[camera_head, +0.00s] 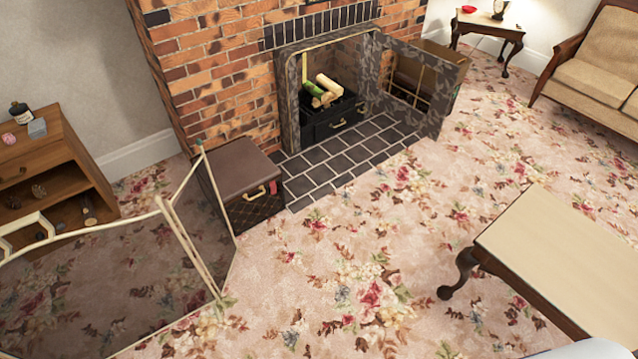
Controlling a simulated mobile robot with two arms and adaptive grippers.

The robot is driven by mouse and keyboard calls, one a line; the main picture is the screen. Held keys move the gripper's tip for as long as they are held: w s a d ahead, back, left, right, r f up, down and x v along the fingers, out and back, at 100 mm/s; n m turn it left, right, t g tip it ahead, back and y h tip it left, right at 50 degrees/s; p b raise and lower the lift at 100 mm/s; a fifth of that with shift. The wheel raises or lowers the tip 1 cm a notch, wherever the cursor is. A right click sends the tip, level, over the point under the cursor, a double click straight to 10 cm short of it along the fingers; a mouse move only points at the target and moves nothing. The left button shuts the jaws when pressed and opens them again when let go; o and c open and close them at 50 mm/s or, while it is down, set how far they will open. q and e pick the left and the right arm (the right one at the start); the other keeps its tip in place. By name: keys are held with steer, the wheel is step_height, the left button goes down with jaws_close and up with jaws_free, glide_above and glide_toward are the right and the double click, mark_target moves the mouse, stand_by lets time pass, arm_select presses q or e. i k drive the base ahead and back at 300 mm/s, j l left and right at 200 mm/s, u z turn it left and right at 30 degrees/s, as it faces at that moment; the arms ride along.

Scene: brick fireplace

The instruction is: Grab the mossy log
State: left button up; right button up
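A log with green moss on it (312,89) lies in the open brick fireplace, on the left of a small pile. Paler cut logs (328,84) lie beside it and under it. The pile rests on a black grate box (330,120) with a handle on its front. The patterned fireplace door (452,75) stands swung open to the right. Neither of my grippers is in view. A pale rounded shape at the bottom right edge is too cut off to identify.
A brown-topped chest (240,170) stands left of the tiled hearth (345,160). A folding mesh screen (110,285) fills the left foreground. A wooden table (570,255) stands at the right. Flowered carpet (350,260) lies clear between them, up to the hearth.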

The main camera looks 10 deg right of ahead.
mark_target(314, 90)
steer(key=z, duration=0.7)
steer(key=i+j+z, duration=0.1)
steer(key=i, duration=0.35)
